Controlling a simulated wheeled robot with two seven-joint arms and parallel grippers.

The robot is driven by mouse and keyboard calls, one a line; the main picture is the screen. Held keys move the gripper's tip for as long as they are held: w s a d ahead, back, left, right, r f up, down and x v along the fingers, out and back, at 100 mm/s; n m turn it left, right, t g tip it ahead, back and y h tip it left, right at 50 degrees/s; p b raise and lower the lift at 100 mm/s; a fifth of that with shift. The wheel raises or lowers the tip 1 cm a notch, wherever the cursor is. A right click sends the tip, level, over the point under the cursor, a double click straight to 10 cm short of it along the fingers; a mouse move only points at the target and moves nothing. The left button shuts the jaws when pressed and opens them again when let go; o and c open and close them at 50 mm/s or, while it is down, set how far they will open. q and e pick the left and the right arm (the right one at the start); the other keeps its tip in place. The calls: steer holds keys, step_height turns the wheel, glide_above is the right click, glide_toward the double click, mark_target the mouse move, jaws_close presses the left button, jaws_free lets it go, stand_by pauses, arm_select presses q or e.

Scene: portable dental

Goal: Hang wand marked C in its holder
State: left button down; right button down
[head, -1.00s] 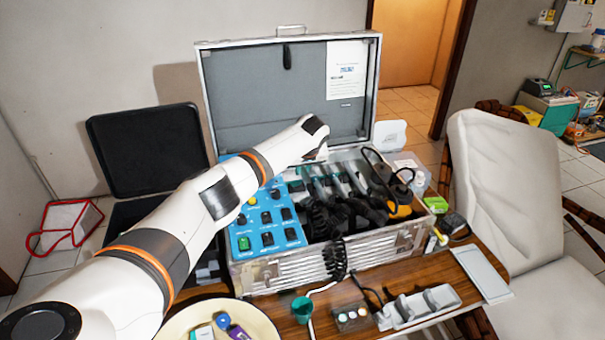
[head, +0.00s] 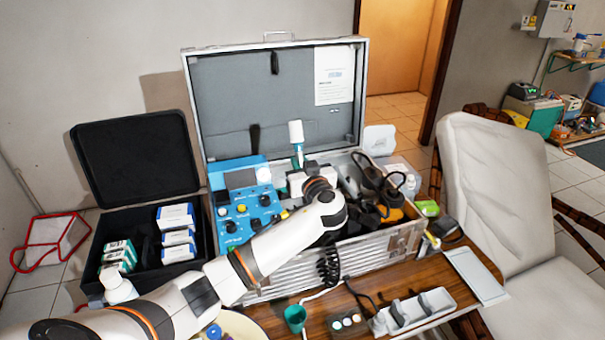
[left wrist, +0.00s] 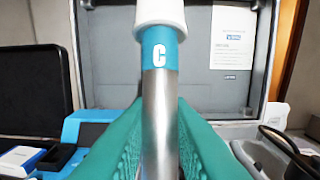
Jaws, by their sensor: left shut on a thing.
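The wand marked C (head: 297,143) has a white top and a teal band, and stands upright above the open metal case. In the left wrist view, the white letter C shows on the teal band of the wand (left wrist: 160,100), above a silver shaft. My left gripper (head: 299,172) is shut on the wand's shaft; its teal ridged fingers (left wrist: 160,150) flank the shaft. The lower end of the wand is hidden. My left arm covers much of the case's inside, so I cannot make out the wand's holder. My right gripper is out of view.
The metal case (head: 375,247) stands on a wooden table, its lid (head: 225,100) open behind the wand. A blue control panel (head: 240,205) is left of the gripper. Dark coiled cables and black-and-orange handpieces (head: 390,207) crowd the right. A white tray (head: 415,312) lies in front.

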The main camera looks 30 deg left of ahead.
arm_select(q)
steer(key=shift+s+r, duration=0.45)
steer(key=shift+r, duration=0.15)
steer(key=shift+f, duration=0.15)
steer(key=shift+s+d+f, duration=0.2)
steer(key=shift+d+f, duration=0.05)
steer(key=shift+f, duration=0.5)
steer(key=shift+s+d+f, duration=0.15)
steer(key=shift+d+f, duration=0.05)
steer(key=shift+f, duration=0.5)
steer(key=shift+d+f+b, duration=0.1)
steer(key=shift+f+b, duration=0.1)
steer(key=shift+b, duration=0.25)
steer(key=shift+s+d+f+b, duration=0.1)
steer(key=shift+s+f+b, duration=0.1)
steer(key=shift+b, duration=0.2)
steer(key=shift+d+f+b, duration=0.1)
steer(key=shift+b, duration=0.4)
steer(key=shift+f, duration=0.1)
